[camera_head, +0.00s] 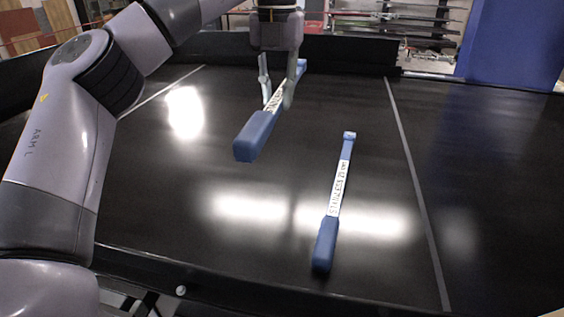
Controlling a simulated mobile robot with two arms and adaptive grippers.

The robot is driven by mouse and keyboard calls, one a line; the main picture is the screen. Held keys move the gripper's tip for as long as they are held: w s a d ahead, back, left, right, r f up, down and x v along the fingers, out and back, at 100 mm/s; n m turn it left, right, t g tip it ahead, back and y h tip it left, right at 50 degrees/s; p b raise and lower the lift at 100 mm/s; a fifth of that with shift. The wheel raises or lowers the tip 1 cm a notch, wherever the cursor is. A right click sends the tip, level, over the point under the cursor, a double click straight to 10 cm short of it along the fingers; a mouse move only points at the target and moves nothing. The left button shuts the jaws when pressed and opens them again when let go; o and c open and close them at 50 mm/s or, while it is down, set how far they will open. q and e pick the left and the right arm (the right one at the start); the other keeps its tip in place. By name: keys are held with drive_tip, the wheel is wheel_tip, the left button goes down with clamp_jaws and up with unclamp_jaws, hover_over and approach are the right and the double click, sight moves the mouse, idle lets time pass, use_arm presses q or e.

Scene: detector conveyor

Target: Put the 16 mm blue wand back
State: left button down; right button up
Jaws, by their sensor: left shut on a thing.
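My left gripper (277,90) reaches down from the top middle and is shut on a blue wand (257,134) with a white label. The fingers grip it around its labelled middle. Its thick blue handle points toward me and it seems to be held above the black belt; its size marking is too small to read. A second blue wand (339,190) lies on the belt to the right, its handle nearest me. Its label reads "STAINLESS" with a size that looks like 20 mm. My right gripper does not show.
The black conveyor belt (160,190) has light lines across it and bright reflections. A dark raised edge (350,50) runs along the back. A blue panel (515,45) and a rack (425,25) stand behind. Much of the belt is free.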

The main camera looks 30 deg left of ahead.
use_arm(q)
drive_tip(key=shift+s+d+f+b, duration=0.1)
drive_tip(key=shift+s+f+b, duration=0.05)
drive_tip(key=shift+f, duration=0.45)
drive_tip(key=shift+s+d+f+b, duration=0.1)
drive_tip(key=shift+s+f+b, duration=0.05)
drive_tip(key=shift+f, duration=0.4)
wheel_tip(320, 180, down, 4)
hover_over(278, 189)
wheel_tip(278, 189, down, 8)
drive_tip(key=shift+f+b, duration=0.25)
drive_tip(key=shift+b, duration=0.1)
drive_tip(key=shift+f, duration=0.5)
wheel_tip(278, 189, down, 3)
drive_tip(key=shift+f+p, duration=0.1)
drive_tip(key=shift+p, duration=0.45)
drive_tip(key=shift+f, duration=0.25)
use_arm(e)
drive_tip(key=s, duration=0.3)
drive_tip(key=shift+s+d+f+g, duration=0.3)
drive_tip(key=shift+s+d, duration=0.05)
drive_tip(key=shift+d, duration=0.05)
use_arm(q)
drive_tip(key=shift+f, duration=0.1)
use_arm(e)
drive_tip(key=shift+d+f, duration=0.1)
